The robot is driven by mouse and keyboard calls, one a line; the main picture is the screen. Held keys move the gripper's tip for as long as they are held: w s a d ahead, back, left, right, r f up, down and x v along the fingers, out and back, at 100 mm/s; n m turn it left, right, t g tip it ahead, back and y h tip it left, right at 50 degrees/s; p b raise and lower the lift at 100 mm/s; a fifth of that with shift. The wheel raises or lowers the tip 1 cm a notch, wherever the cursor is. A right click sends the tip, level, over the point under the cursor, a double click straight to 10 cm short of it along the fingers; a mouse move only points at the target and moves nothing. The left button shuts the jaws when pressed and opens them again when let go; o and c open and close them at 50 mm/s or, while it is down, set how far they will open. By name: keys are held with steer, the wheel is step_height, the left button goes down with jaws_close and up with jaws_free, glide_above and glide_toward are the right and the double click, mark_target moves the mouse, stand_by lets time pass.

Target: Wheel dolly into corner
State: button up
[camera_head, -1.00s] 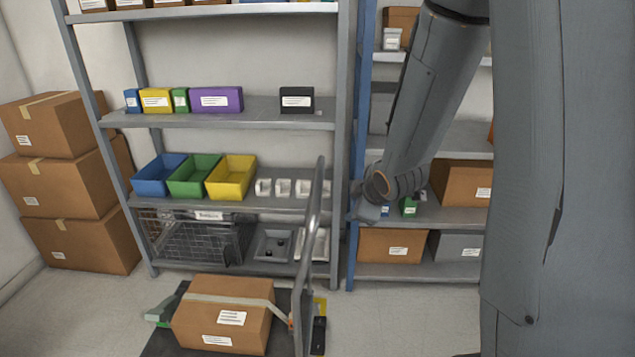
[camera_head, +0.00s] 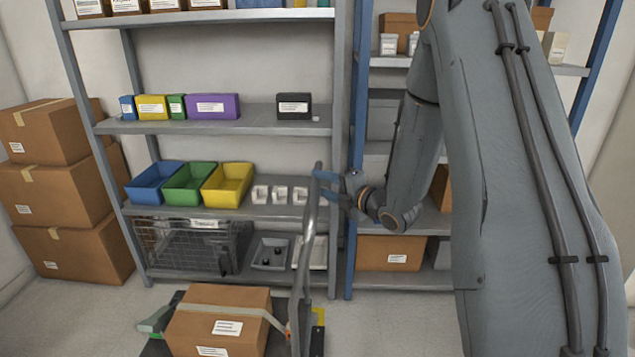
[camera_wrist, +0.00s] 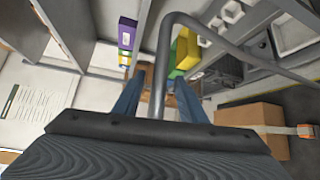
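The dolly has a dark flat deck (camera_head: 157,348) and a tall grey tube handle (camera_head: 304,255), low in the head view. A strapped cardboard box (camera_head: 216,318) rides on the deck. My gripper (camera_head: 326,186) is at the upper part of the handle, its blue fingers spread. In the wrist view the handle (camera_wrist: 163,62) passes between the two separated fingers of my gripper (camera_wrist: 157,90), with gaps on both sides. Contact with the tube cannot be told. The wheels are hidden.
A grey shelf unit (camera_head: 230,210) with bins and small boxes stands behind the dolly. A blue-posted shelf (camera_head: 352,235) stands to its right. Stacked cartons (camera_head: 75,250) fill the left corner by the wall. Pale floor (camera_head: 80,310) is clear left of the dolly.

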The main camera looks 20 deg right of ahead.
steer(key=shift+x, duration=1.25)
jaws_close()
stand_by(0.5)
